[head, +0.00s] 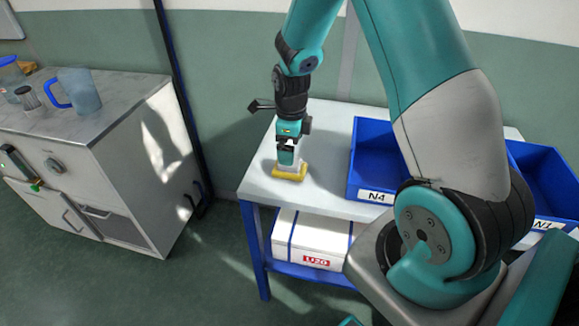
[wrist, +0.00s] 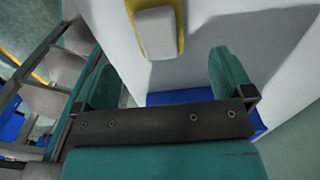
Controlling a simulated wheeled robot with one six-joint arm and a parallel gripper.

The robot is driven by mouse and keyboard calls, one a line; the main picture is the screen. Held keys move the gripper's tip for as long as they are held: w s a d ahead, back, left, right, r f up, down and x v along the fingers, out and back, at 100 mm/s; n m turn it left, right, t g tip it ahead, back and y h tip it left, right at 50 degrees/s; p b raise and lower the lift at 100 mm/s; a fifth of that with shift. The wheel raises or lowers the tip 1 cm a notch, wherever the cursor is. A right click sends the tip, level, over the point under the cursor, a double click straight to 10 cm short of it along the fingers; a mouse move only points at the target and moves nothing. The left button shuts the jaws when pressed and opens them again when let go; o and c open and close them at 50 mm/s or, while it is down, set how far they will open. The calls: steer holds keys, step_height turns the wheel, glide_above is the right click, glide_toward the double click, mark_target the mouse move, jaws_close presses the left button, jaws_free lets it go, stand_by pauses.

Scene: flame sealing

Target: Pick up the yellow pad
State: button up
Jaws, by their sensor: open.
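The yellow pad (head: 289,177) lies near the front left corner of the white tabletop, with a pale grey block on its upper side. In the wrist view the yellow pad (wrist: 181,28) shows at the top centre, partly cut off by the frame edge, with the grey block (wrist: 158,33) on it. My gripper (head: 286,158) points down just above the pad in the head view and partly hides it. In the wrist view my gripper's teal fingers (wrist: 163,78) are spread wide with nothing between them. The block lies beyond the fingertips in that picture.
The white table (head: 325,130) has blue legs. A blue bin marked N4 (head: 377,195) stands right of the pad, and another blue bin (head: 548,175) is farther right. A white box (head: 300,235) sits on the lower shelf. A cabinet (head: 100,125) with a blue-handled jug (head: 80,90) stands left.

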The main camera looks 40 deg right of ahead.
step_height(320, 180, down, 8)
steer(key=shift+w+a+r+p, duration=0.15)
steer(key=shift+r+p, duration=0.1)
steer(key=shift+p, duration=0.35)
steer(key=shift+c, duration=0.5)
steer(key=c, duration=1)
steer(key=shift+r, duration=0.1)
step_height(320, 180, up, 20)
steer(key=shift+f+b, duration=0.1)
steer(key=shift+b, duration=0.45)
